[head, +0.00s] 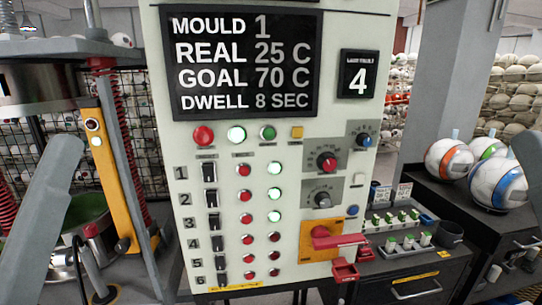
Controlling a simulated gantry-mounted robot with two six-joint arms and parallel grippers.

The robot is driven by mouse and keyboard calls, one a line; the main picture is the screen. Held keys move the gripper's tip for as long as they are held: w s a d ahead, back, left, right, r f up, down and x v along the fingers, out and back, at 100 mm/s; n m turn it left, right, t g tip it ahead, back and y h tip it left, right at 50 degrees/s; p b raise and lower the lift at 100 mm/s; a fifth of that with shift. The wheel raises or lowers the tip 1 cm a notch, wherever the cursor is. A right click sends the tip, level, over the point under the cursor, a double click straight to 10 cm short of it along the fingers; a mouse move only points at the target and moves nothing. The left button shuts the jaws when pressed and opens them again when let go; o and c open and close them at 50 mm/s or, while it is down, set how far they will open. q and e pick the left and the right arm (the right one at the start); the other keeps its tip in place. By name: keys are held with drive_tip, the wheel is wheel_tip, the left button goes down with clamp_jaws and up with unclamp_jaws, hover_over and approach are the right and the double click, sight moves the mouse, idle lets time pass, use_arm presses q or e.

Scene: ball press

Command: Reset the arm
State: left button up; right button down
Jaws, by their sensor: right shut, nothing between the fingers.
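The arm links of my two arms show as grey shapes at the left and right edges. Dark jaw-like parts low at the right, which seem to be my right gripper (494,272), are small and hard to make out; they are shut and empty. My left gripper is not in view. The pale control panel (285,130) stands in the middle, with a black display (243,65) reading mould 1, real 25 C, goal 70 C, dwell 8 sec. A smaller display (358,75) reads 4. A red lever (340,241) lies across an orange plate, with no gripper on it.
A press with a yellow bracket (112,180) and red springs stands left, a metal pot (90,225) under it. At right, striped balls (449,159) sit on a dark cabinet, and a tray of small bottles (395,220) stands beside the panel. Ball racks fill the back.

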wheel_tip(320, 180, up, 36)
drive_tip(key=p, duration=3.2)
drive_tip(key=shift+w+y, duration=0.15)
drive_tip(key=shift+y, duration=0.15)
drive_tip(key=shift+r, duration=0.15)
